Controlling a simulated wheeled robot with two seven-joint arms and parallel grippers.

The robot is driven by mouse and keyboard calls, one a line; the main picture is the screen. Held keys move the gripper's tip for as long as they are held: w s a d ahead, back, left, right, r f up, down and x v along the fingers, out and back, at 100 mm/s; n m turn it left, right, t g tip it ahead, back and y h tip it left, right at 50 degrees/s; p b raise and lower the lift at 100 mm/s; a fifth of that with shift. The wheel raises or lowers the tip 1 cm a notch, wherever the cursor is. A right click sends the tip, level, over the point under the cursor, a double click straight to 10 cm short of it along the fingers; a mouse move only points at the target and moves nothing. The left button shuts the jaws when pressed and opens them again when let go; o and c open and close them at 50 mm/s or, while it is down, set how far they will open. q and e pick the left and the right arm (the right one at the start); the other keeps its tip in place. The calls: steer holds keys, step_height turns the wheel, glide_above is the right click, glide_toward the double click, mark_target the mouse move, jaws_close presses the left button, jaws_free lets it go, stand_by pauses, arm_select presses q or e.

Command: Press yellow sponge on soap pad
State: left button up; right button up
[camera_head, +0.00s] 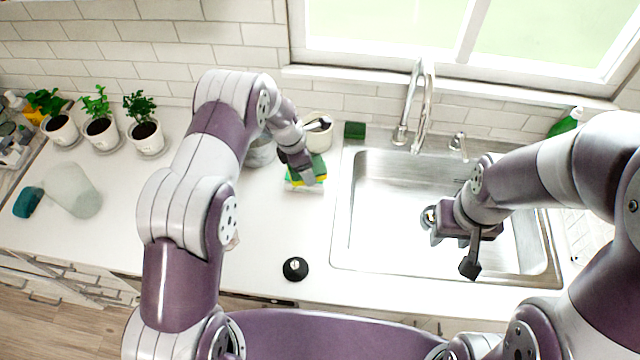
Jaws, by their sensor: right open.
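A yellow and green sponge (293,180) is by the back of the counter, left of the sink, with some white showing at its lower edge. My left gripper (303,168) is right at the sponge and covers part of it. I cannot tell whether its fingers are closed on the sponge or only touching it. A dark green block (355,130) sits at the sink's back left corner; I cannot tell whether it is the soap pad. My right gripper (452,245) is open and empty over the sink.
The steel sink (365,215) has a tall faucet (417,105) behind it. A white cup (319,138) stands behind my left gripper. A black round lid (295,268) lies near the front edge.

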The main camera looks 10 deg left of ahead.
arm_select(q)
steer(key=w+n, duration=0.1)
steer(key=w+a, duration=0.1)
steer(key=w, duration=0.1)
steer(key=w+n, duration=0.1)
steer(key=w, duration=0.1)
steer(key=shift+a+r+n+t, duration=0.3)
steer(key=shift+a+r+t, duration=0.05)
steer(key=shift+t, duration=0.05)
steer(key=shift+d+n+b, duration=0.35)
steer(key=shift+n+b, duration=0.15)
steer(key=shift+n, duration=0.3)
steer(key=f+b, duration=0.2)
steer(key=f, duration=0.1)
steer(key=f+b, duration=0.1)
steer(key=shift+w+a+f, duration=0.15)
steer(key=shift+a+f, duration=0.1)
steer(key=shift+f, duration=0.05)
steer(key=shift+f+b, duration=0.3)
steer(key=shift+d+f, duration=0.1)
arm_select(e)
steer(key=f, duration=0.4)
steer(key=shift+w+a, duration=0.2)
steer(key=shift+w, duration=0.05)
